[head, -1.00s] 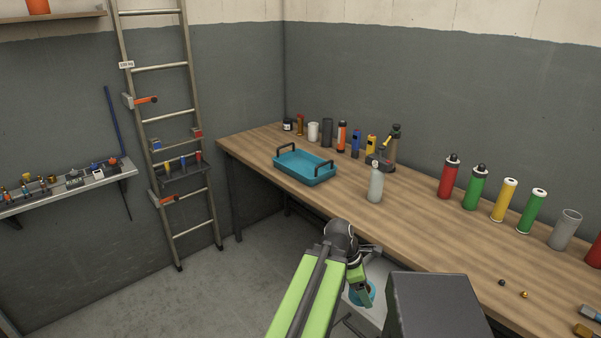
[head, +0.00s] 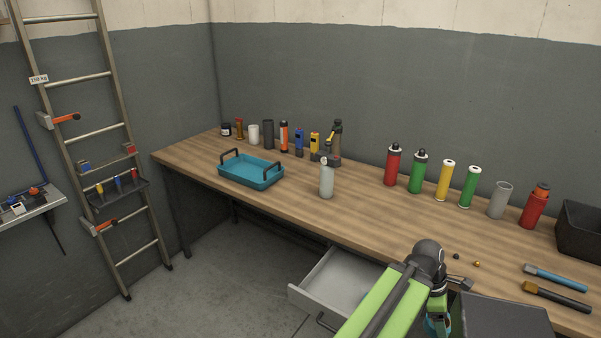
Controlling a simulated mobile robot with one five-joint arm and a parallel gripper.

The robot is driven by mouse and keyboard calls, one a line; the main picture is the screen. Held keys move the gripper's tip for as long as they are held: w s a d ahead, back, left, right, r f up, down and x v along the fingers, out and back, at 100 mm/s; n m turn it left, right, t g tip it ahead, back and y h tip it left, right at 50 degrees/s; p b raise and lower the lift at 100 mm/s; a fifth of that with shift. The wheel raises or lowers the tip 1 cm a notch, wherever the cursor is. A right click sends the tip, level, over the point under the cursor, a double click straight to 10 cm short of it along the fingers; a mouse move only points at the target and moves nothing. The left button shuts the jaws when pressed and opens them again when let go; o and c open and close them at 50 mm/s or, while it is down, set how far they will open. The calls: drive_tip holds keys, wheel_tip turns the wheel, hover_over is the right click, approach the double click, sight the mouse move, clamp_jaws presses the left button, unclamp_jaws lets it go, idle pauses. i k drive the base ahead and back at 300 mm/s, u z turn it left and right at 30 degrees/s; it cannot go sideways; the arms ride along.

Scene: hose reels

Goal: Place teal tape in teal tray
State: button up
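The teal tray (head: 262,180), a shallow blue-teal box with two dark handles, stands on the wooden workbench toward its left end. The teal tape (head: 431,325) shows only as a small teal patch at my gripper (head: 438,316), low in the head view. My gripper appears shut on the tape, over the bench's front edge and well to the right of the tray. My arm and the bottom of the picture hide most of the tape and the fingers.
An open, empty-looking drawer (head: 340,283) juts out below the bench front. A pale bottle (head: 327,178) stands right of the tray. Several bottles and cans line the back, including a red one (head: 393,165). The bench front between bottle and arm is clear.

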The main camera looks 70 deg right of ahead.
sight(262, 179)
drive_tip(key=u, duration=1.6)
drive_tip(key=k, duration=0.15)
drive_tip(key=z, duration=2.45)
drive_tip(key=i, duration=2.45)
drive_tip(key=z, duration=0.35)
